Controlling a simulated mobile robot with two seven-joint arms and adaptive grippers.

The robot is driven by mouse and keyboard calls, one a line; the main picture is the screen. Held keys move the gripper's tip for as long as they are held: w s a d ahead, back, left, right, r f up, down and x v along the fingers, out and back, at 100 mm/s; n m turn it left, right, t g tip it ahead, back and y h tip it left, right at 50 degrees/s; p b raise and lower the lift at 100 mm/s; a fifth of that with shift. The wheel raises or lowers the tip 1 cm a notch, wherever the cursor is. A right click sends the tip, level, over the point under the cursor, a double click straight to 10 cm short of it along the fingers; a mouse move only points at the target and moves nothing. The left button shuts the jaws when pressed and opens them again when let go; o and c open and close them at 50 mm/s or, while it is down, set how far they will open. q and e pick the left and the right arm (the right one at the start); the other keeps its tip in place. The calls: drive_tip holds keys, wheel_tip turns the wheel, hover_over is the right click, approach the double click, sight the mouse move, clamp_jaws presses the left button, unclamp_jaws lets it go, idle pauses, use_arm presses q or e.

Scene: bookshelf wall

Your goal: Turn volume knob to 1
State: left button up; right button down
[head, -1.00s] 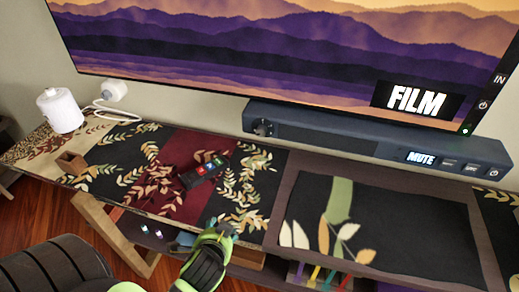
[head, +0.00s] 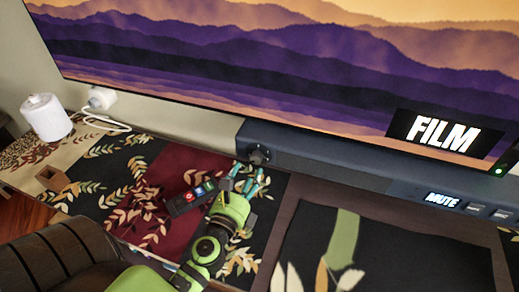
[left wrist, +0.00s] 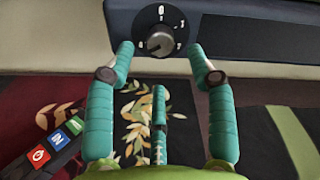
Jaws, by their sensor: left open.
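The volume knob (head: 259,154) is a dark round dial at the left end of the soundbar (head: 330,172). In the left wrist view the knob (left wrist: 159,40) sits ahead, with a white mark at the top of its dial and smaller marks to the right. My left gripper (head: 247,178) is open and just in front of and below the knob. In the left wrist view its teal fingers (left wrist: 160,55) stand to the left and right of the knob, with a third, shorter one lower in the middle. My right gripper is not in view.
A dark remote with coloured buttons (head: 190,199) lies on the leaf-patterned runner beside my left arm. A white speaker-like cylinder (head: 46,117) and a small wooden block (head: 51,177) stand at the left. The screen (head: 300,65) hangs above the soundbar, whose display reads MUTE.

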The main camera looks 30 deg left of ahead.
sight(254, 160)
use_arm(q)
drive_tip(key=p+x, duration=0.1)
drive_tip(key=x, duration=0.3)
drive_tip(key=shift+w+a+r, duration=0.1)
drive_tip(key=shift+w+r, duration=0.05)
drive_tip(key=shift+r, duration=0.05)
drive_tip(key=shift+p+x, duration=0.3)
drive_tip(key=shift+x, duration=0.5)
drive_tip(key=shift+f, duration=0.1)
drive_tip(key=c, duration=1.1)
clamp_jaws()
drive_tip(key=shift+n, duration=0.3)
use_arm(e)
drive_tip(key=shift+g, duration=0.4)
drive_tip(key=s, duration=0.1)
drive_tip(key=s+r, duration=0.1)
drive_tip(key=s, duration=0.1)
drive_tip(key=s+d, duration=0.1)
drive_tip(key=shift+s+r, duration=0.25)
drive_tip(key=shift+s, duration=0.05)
